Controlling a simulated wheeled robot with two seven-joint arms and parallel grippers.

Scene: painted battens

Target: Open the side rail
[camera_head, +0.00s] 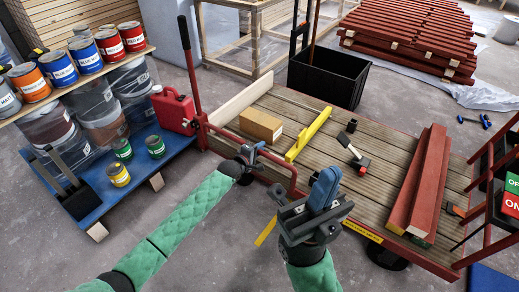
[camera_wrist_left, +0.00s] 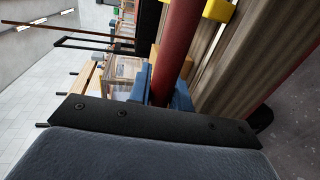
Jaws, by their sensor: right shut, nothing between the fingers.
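The side rail (camera_head: 275,160) is a red tube frame along the near left edge of the flatbed cart (camera_head: 385,145), and it stands raised there. My left gripper (camera_head: 250,154) is at the rail's upper bar. In the left wrist view the red tube (camera_wrist_left: 178,45) runs between the blue fingers (camera_wrist_left: 165,92), which sit close on both sides of it, so the gripper looks shut on the rail. My right gripper (camera_head: 326,188) is shut and empty, in front of the cart's near edge. It hides part of that edge and the rail's lower right end.
A black crate (camera_head: 328,78) stands behind. A blue platform (camera_head: 110,185) with paint cans and a red jerrycan (camera_head: 173,109) is left.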

